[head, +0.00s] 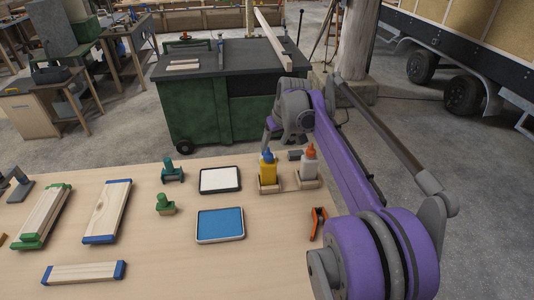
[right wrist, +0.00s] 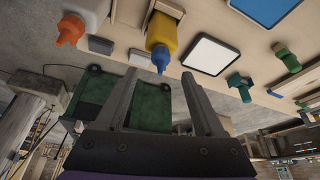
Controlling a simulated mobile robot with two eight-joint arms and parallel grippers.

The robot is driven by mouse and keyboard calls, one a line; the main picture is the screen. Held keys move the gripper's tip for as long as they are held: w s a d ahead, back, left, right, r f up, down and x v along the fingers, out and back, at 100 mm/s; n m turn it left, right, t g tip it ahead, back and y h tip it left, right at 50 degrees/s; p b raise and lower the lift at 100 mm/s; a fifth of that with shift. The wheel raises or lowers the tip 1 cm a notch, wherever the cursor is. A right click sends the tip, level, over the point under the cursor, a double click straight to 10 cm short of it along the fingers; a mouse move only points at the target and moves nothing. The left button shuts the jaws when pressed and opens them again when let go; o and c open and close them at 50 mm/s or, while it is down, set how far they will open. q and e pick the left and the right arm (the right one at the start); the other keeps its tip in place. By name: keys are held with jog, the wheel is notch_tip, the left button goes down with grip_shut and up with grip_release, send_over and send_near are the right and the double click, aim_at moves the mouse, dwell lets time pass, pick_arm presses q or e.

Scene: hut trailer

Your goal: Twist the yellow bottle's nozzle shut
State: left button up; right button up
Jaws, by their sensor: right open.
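The yellow bottle (head: 267,170) stands upright in a small wooden holder on the table, and its blue nozzle (head: 267,153) points up. In the right wrist view, which is upside down, the yellow bottle (right wrist: 162,32) and blue nozzle (right wrist: 160,60) show clearly. My right gripper (right wrist: 160,78) is open and empty. In that view the nozzle tip appears between its two fingertips; I cannot tell the depth gap. In the head view my right gripper (head: 273,133) is above and behind the bottle. I do not make out my left gripper.
A white bottle with an orange nozzle (head: 309,163) stands just right of the yellow one. A white pad (head: 220,180), a blue tray (head: 220,225), green-handled stamps (head: 165,203) and an orange clamp (head: 318,223) lie nearby. Wooden boards (head: 107,210) lie at left. A green cabinet (head: 195,110) stands behind.

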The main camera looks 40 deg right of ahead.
aim_at(269, 155)
jog(key=x, duration=0.7)
jog(key=shift+w+f, duration=0.2)
jog(key=shift+f, duration=0.1)
grip_shut()
